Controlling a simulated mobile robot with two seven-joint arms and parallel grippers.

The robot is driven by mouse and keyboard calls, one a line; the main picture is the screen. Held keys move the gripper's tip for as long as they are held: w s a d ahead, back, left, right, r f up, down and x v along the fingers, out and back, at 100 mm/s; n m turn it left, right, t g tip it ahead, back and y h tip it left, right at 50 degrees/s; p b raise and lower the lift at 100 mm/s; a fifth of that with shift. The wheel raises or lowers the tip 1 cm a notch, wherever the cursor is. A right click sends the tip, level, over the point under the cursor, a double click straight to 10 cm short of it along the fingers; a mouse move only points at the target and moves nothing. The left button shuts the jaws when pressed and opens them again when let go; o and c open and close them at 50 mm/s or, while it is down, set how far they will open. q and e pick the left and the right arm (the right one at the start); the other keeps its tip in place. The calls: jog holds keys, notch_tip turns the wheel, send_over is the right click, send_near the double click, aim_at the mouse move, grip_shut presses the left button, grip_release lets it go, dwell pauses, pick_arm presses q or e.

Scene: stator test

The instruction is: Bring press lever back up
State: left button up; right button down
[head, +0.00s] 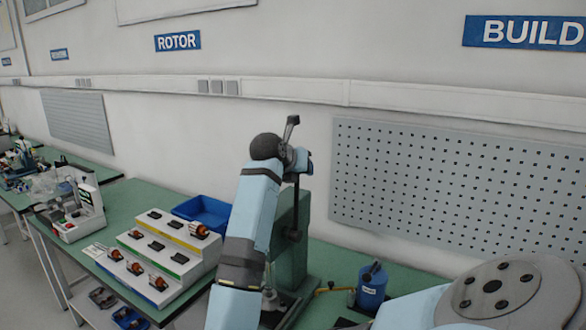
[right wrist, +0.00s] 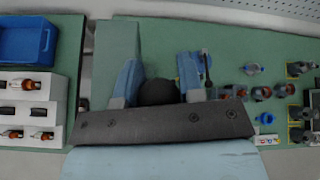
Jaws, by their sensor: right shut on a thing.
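The green press (head: 289,235) stands on the bench behind my right arm, partly hidden by it. My right gripper (right wrist: 158,82) is at the top of the press, its two blue fingers either side of a round black knob (right wrist: 159,93), shut on it. I take this knob to be the end of the press lever. In the head view a dark bar (head: 291,128) sticks up beside my wrist, and a thin dark rod (head: 297,195) hangs down in front of the press. How the lever joins the press is hidden. My left gripper is not in view.
A white stepped stand (head: 172,255) with rotors and a blue bin (head: 203,212) are left of the press. A blue container (head: 371,288) stands to its right. A perforated panel (head: 460,185) covers the wall behind. The right wrist view shows several small parts right of the gripper.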

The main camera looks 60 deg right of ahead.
jog(key=shift+d+f+y, duration=0.4)
jog(key=shift+d+y, duration=0.1)
jog(key=shift+d, duration=0.2)
jog(key=c, duration=1.1)
grip_release()
jog(key=o, duration=0.3)
jog(key=shift+d, duration=0.15)
jog(key=shift+o, duration=0.2)
jog(key=shift+r, duration=0.1)
